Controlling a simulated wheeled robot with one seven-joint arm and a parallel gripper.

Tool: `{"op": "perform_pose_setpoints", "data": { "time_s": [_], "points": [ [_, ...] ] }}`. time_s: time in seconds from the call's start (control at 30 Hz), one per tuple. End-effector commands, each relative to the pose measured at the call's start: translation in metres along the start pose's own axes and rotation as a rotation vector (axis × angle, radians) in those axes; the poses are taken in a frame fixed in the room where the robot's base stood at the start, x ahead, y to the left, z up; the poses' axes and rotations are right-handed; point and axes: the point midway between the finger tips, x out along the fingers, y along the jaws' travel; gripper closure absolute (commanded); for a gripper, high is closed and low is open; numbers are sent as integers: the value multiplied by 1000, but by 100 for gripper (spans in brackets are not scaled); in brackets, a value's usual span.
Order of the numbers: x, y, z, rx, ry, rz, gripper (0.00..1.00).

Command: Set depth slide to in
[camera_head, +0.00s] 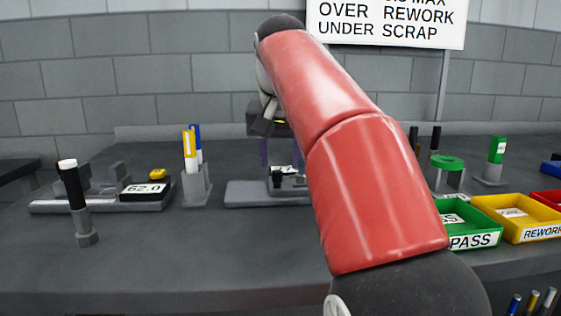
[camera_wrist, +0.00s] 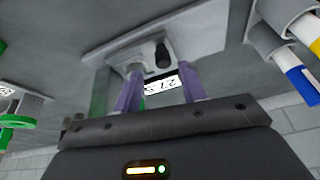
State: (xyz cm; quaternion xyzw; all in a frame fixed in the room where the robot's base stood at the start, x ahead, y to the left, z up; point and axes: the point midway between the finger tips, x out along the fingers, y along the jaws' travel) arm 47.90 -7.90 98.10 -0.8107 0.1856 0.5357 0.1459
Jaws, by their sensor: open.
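The depth slide is not marked by name. The likeliest device is a grey fixture, its base (camera_head: 240,193) left of my red arm in the head view. It carries a small white readout (camera_head: 286,170) and a dark upright knob (camera_head: 277,181). In the wrist view, the black knob (camera_wrist: 162,55) stands on the fixture's pale base (camera_wrist: 205,35), with the readout (camera_wrist: 160,86) beside it. My gripper (camera_wrist: 160,72) is open, its purple fingers spread either side of the knob and readout. Contact cannot be told. My gripper (camera_head: 281,160) is partly hidden by my arm in the head view.
Left stand a gauge with a 62.0 readout (camera_head: 146,188), a black-handled tool (camera_head: 72,190) and a holder (camera_head: 196,186) with yellow and blue pens. Right are a green ring (camera_head: 447,162), a green PASS tray (camera_head: 494,226) and a yellow REWORK tray (camera_head: 535,224).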

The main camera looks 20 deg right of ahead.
Motion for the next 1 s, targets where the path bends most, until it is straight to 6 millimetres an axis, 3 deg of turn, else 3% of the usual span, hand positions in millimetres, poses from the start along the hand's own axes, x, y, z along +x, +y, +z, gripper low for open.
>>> {"op": "perform_pose_setpoints", "data": {
  "time_s": [0.1, 0.3, 1.0],
  "points": [
    [-26, 0, -2, 1, 2, 0, 59],
    [-48, 1, -1, 1, 1, 1, 59],
    [-51, 1, 0, 2, 1, 1, 59]
  ]
}}
